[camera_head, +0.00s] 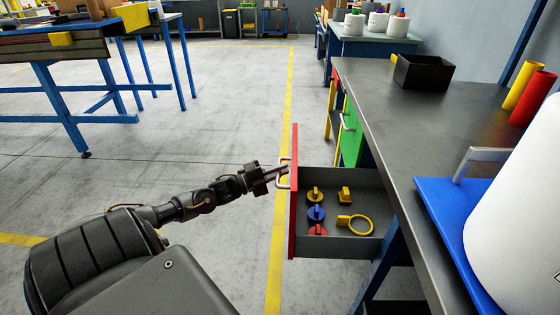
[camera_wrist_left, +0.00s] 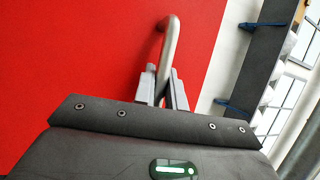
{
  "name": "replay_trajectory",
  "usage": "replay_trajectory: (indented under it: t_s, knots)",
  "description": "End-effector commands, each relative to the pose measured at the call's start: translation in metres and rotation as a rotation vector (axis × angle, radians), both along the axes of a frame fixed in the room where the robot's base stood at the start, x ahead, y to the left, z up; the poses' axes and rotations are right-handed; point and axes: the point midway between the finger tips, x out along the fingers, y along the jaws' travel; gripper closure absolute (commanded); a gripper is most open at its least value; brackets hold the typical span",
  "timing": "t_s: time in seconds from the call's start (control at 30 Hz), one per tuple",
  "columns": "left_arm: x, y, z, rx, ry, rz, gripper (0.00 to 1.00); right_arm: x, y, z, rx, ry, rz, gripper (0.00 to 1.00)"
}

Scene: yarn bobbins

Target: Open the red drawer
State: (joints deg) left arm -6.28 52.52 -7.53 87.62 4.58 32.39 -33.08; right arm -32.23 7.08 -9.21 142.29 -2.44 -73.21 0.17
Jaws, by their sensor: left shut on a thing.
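The red drawer (camera_head: 294,195) stands pulled out from under the grey worktable, and its inside shows in the head view. Its red front also fills much of the left wrist view (camera_wrist_left: 80,60). A metal handle (camera_head: 284,173) is on the front; it shows in the left wrist view (camera_wrist_left: 169,45) too. My left gripper (camera_head: 281,172) is shut on this handle, with its two fingers (camera_wrist_left: 162,88) on either side of the bar. The drawer holds yellow, blue and red knob-like pieces (camera_head: 316,213) and a yellow ring (camera_head: 360,225). My right gripper is not in view.
The grey worktable (camera_head: 400,110) carries a black bin (camera_head: 423,71), yellow and red cylinders (camera_head: 532,97), and a blue plate (camera_head: 455,225) with a large white bobbin (camera_head: 520,200). A green drawer front (camera_head: 350,132) lies beyond the red one. The floor left of the drawer is clear.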

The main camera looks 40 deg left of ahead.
Motion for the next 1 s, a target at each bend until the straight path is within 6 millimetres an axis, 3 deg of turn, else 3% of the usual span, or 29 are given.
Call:
replay_trajectory:
  t_s: [0.03,0.07,0.2,0.57,1.0]
  knots:
    - [-0.001,-0.001,-0.002,-0.001,0.004,-0.003,1.00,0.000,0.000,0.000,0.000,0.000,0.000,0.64]
    - [-0.001,-0.001,-0.002,-0.002,0.005,-0.003,0.85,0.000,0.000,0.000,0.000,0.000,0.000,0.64]
    - [0.000,-0.002,-0.002,-0.001,0.004,-0.003,0.67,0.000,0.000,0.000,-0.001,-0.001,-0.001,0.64]
    - [-0.004,0.001,-0.002,0.000,0.002,-0.001,0.66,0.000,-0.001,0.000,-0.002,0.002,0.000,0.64]
    - [-0.074,0.034,-0.015,0.000,0.006,-0.002,0.66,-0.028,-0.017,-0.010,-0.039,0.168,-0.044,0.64]
